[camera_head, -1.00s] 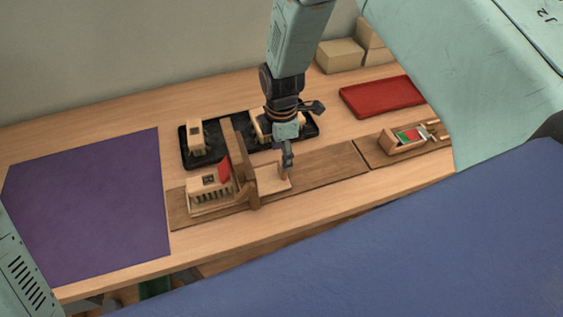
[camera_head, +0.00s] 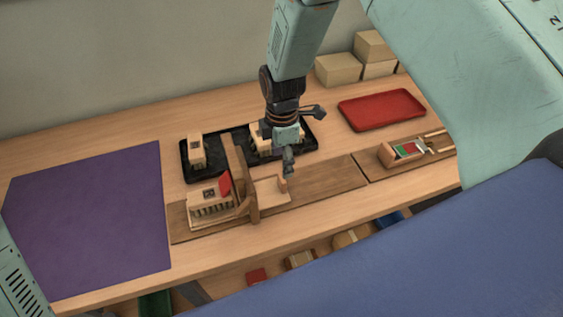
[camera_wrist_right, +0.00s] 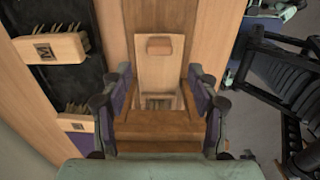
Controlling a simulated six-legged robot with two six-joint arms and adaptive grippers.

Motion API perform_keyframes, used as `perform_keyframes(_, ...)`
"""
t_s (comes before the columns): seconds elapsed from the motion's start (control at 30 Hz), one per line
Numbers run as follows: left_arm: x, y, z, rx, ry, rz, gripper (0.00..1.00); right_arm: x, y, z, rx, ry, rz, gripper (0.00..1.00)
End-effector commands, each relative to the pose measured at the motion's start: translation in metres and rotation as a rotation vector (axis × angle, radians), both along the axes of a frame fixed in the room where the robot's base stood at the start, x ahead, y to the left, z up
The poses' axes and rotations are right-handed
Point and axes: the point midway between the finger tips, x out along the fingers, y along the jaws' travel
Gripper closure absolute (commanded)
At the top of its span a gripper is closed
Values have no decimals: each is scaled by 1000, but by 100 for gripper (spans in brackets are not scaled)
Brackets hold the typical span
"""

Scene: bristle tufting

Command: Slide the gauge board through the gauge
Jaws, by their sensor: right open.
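The gauge (camera_head: 240,165) is a brown wooden upright across a long brown base strip. The gauge board (camera_head: 268,191) is a pale flat piece with a small upright block at its right end. It lies flat on the strip, its left end against the gauge. The wrist view shows the gauge board (camera_wrist_right: 160,72) beyond the brown gauge (camera_wrist_right: 160,124), with bristles showing at its near end. A bristled pale block (camera_head: 210,206) with a red piece sits left of the gauge. My left gripper is out of view.
A black tray (camera_head: 190,174) with pale brush blocks lies behind the gauge. A purple mat (camera_head: 85,220) is at left, a red tray (camera_head: 382,110) at back right. A pale holder (camera_head: 402,152) stands right. The strip right of the gauge board is clear.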

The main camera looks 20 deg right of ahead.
Motion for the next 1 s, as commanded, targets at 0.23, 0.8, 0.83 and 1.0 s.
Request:
perform_keyframes(0.23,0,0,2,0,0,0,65,0,0,-26,0,1,0,40)
perform_keyframes(0.8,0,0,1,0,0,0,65,0,-1,-82,0,-2,-1,40)
perform_keyframes(0.83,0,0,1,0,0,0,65,0,-1,-82,0,-2,-1,40)
perform_keyframes(1.0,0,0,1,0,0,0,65,0,0,-82,0,-2,-1,41)
